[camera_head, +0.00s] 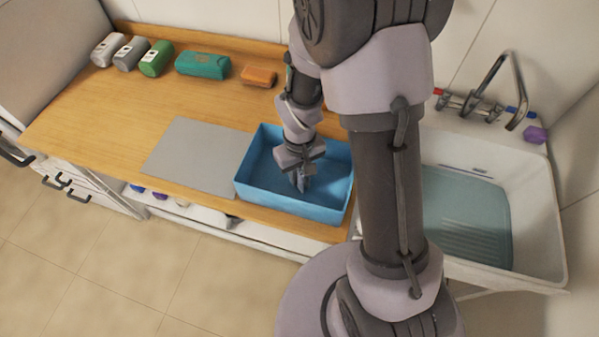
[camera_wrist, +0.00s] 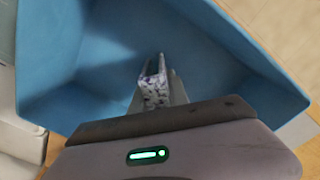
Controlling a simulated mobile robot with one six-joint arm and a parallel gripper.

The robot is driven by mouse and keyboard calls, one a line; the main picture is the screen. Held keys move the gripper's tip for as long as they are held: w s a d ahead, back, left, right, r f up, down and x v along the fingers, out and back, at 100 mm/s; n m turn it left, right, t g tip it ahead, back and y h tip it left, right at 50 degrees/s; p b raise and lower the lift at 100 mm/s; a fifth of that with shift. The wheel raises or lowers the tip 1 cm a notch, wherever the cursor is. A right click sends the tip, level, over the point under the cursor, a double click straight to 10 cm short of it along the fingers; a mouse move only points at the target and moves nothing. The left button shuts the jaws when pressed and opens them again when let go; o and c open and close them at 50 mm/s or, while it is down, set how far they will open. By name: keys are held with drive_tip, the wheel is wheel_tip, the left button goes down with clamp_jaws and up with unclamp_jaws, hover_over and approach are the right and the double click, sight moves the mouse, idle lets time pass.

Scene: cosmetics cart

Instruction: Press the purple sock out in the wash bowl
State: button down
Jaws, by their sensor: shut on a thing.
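The blue wash bowl (camera_head: 281,199) is a rectangular basin on the wooden worktop, and its inside walls fill much of the wrist view (camera_wrist: 75,75). My gripper (camera_head: 301,181) points down inside it. It is shut on a pale thing with dark purplish speckles (camera_wrist: 156,92), seen between the fingers in the wrist view. I cannot tell for certain that this is the purple sock. No other sock shows in the bowl; my gripper hides part of its floor. I cannot tell whether the held thing touches the floor.
A grey mat (camera_head: 192,158) lies left of the bowl. A white sink (camera_head: 545,215) with a tap (camera_head: 515,90) and a small purple thing (camera_head: 535,134) is at right. The worktop's left is clear.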

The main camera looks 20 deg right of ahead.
drive_tip(key=shift+f, duration=0.35)
drive_tip(key=shift+s+f+b, duration=0.1)
drive_tip(key=shift+b, duration=0.9)
idle(2.9)
idle(0.5)
wheel_tip(320, 180, up, 15)
drive_tip(key=p, duration=1.2)
